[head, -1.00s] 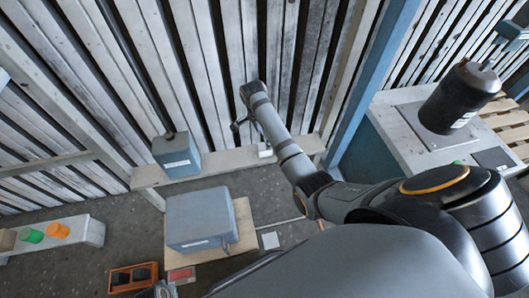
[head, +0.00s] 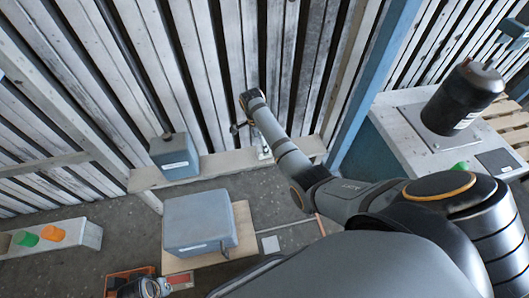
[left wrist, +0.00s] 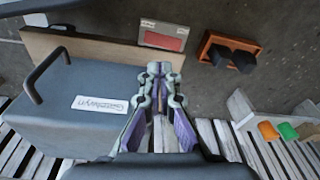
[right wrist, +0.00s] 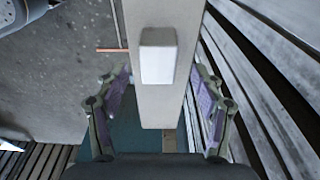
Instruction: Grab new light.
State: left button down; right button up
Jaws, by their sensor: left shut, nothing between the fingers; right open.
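No part is plainly marked as the new light. An orange cap-like piece (head: 52,233) and a green one (head: 27,239) sit on a pale bench at the left of the head view. They also show in the left wrist view, orange (left wrist: 267,131) and green (left wrist: 289,131). My left gripper (left wrist: 160,69) is shut and empty, beside the grey box and apart from the caps. My right gripper (right wrist: 161,74) is open above a narrow pale beam. A small white block (right wrist: 158,60) on that beam shows between its fingers; contact cannot be told.
A grey handled box (head: 197,220) stands on a wooden board. An orange tray (left wrist: 208,45) with dark pieces and a red-and-white plate (left wrist: 163,36) lie near it. A smaller grey box (head: 175,155) is on the beam. A black cylinder (head: 463,98) stands on the right-hand table.

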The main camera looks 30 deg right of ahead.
jog(key=f, duration=0.1)
jog(key=f+b, duration=0.1)
jog(key=f, duration=0.1)
jog(key=shift+s+d+f, duration=0.2)
jog(key=shift+f, duration=0.1)
jog(key=c, duration=1.3)
pick_arm(q)
jog(key=r, duration=0.2)
jog(key=d+r, duration=0.1)
jog(key=r, duration=0.1)
jog(key=shift+w+r, duration=0.1)
jog(key=shift+r, duration=0.1)
pick_arm(e)
jog(key=shift+r, duration=0.15)
